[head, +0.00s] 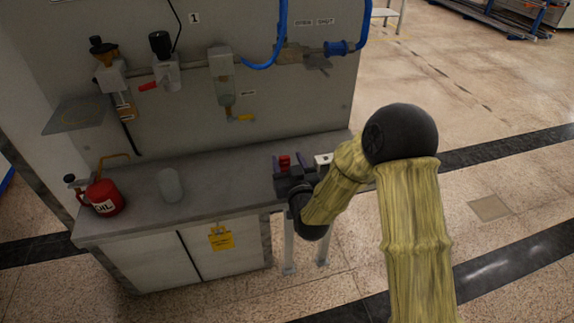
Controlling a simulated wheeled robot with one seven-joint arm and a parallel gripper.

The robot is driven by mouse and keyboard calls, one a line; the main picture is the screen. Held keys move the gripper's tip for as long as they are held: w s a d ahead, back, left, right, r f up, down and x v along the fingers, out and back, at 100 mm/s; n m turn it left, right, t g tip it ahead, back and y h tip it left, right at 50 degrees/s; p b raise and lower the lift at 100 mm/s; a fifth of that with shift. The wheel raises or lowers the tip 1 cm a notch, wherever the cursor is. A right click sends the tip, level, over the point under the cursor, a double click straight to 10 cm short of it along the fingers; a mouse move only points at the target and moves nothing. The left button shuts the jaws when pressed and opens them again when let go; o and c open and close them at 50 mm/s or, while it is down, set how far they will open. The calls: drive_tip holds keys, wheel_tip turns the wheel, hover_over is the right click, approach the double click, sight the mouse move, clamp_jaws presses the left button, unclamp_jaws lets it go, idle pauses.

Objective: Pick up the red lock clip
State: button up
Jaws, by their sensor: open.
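A small red piece (285,162), which looks like the red lock clip, shows at the right part of the grey counter. My gripper (289,166) is right at it, with its dark fingers open to either side of the red piece in this view. I cannot tell whether the fingers touch it. The gripper body hides the lower part of the piece and what it rests on.
The counter (230,182) holds a red oil can (104,197) and a pale cup (170,186) at its left. The back panel (300,95) carries valves, blue hoses and a red lever (148,87). A white-topped stand (323,159) is right of my gripper. The counter's middle is clear.

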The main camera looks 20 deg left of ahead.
drive_tip(key=shift+s+a+r, duration=0.1)
drive_tip(key=shift+s, duration=0.35)
drive_tip(key=shift+s+a, duration=0.15)
drive_tip(key=shift+a, duration=0.15)
drive_tip(key=shift+c, duration=1.3)
drive_tip(key=c, duration=0.8)
drive_tip(key=shift+d+r, duration=0.1)
drive_tip(key=shift+d, duration=0.1)
wheel_tip(320, 180, up, 10)
drive_tip(key=shift+f, duration=0.1)
